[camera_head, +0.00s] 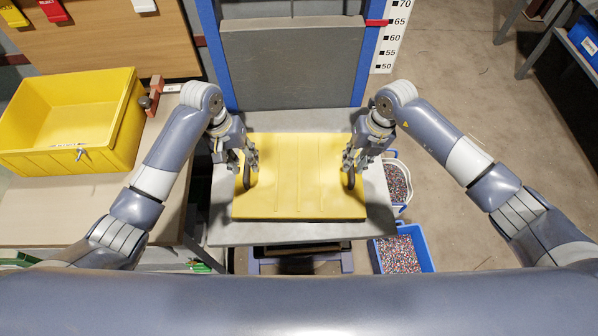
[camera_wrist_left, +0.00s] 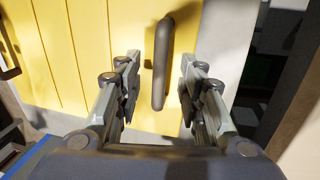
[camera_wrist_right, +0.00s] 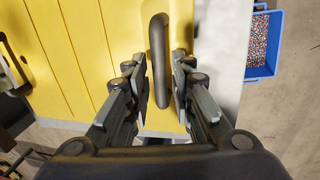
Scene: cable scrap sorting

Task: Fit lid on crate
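The yellow lid (camera_head: 300,185) lies flat on a grey platform, with a dark handle at each side. The yellow crate (camera_head: 35,163) stands open and apart from it, on the bench at the left. My left gripper (camera_head: 249,163) is open at the left handle (camera_head: 246,179); in the left wrist view this handle (camera_wrist_left: 161,65) shows between the spread fingers with gaps on both sides. My right gripper (camera_head: 353,163) is at the right handle (camera_head: 351,180); in the right wrist view its fingers stand closer around the handle (camera_wrist_right: 160,65), with narrow gaps.
The grey platform (camera_head: 225,232) has a blue upright frame (camera_head: 371,60) behind it. A blue bin (camera_head: 421,243) and a white bucket (camera_head: 404,168) of granules stand on the floor to its right. A red-brown clamp-like tool (camera_head: 154,92) is beside the crate.

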